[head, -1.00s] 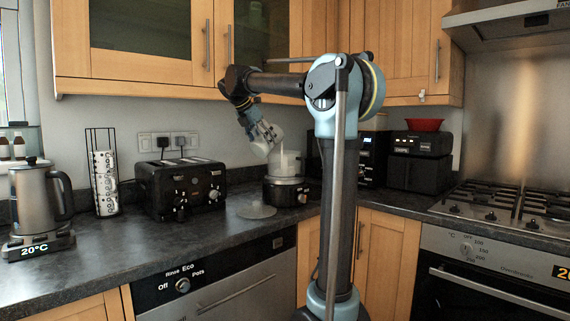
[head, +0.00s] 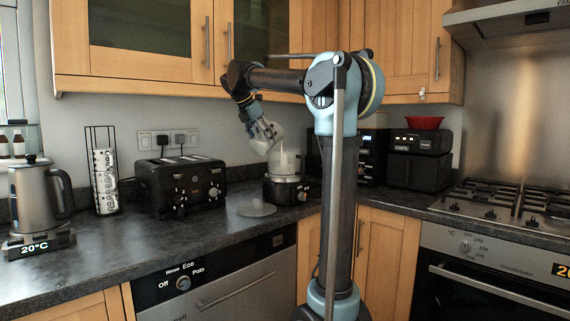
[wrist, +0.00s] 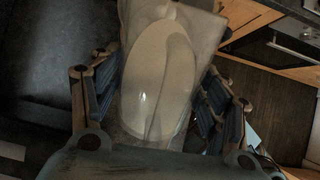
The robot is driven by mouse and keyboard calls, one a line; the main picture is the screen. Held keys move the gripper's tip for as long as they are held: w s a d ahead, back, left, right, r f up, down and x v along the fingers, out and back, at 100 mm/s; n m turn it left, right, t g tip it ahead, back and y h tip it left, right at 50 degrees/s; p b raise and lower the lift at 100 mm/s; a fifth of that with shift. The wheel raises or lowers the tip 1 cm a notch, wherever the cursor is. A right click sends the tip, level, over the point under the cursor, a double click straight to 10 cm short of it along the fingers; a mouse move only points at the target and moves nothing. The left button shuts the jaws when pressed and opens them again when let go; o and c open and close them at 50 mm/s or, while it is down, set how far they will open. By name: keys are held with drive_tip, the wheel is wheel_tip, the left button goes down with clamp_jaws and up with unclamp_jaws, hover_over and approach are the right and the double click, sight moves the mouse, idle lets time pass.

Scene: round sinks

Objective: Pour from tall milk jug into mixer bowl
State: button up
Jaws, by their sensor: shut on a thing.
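The tall milk jug (head: 262,146) is pale and tilted, with its mouth toward the mixer bowl (head: 286,163) at its lower right. My gripper (head: 268,133) is shut on the jug, above and left of the bowl. In the wrist view the jug (wrist: 160,85) fills the space between the two fingers, and pale milk shows through its translucent wall. The clear mixer bowl stands upright on a black and silver base (head: 286,189) on the counter. A faint pale streak shows near the jug's mouth; I cannot clearly tell how much is flowing.
A clear round lid (head: 257,210) lies on the counter in front of the mixer. A black toaster (head: 182,186) and a kettle (head: 38,200) stand left. A black air fryer (head: 420,160) with a red bowl (head: 425,122) stands right, beside the hob (head: 500,200).

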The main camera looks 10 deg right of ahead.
drive_tip(key=shift+r+g+y+p, duration=0.4)
drive_tip(key=shift+r+y+p, duration=0.1)
drive_tip(key=shift+p, duration=0.55)
idle(1.2)
drive_tip(key=shift+w+d+f+g+y, duration=0.1)
drive_tip(key=shift+d+g+y, duration=0.1)
drive_tip(key=shift+g+y, duration=0.45)
idle(1.7)
drive_tip(key=shift+w+d, duration=0.1)
idle(0.4)
drive_tip(key=shift+s+t+h, duration=0.2)
drive_tip(key=shift+t+h, duration=0.25)
drive_tip(key=shift+t, duration=0.1)
drive_tip(key=shift+a+f+t+h, duration=0.4)
drive_tip(key=shift+f+t+h, duration=0.25)
drive_tip(key=shift+h, duration=0.35)
drive_tip(key=shift+r, duration=0.15)
drive_tip(key=shift+d+t, duration=0.1)
drive_tip(key=shift+t, duration=0.15)
drive_tip(key=shift+d+h, duration=0.1)
drive_tip(key=shift+h, duration=0.3)
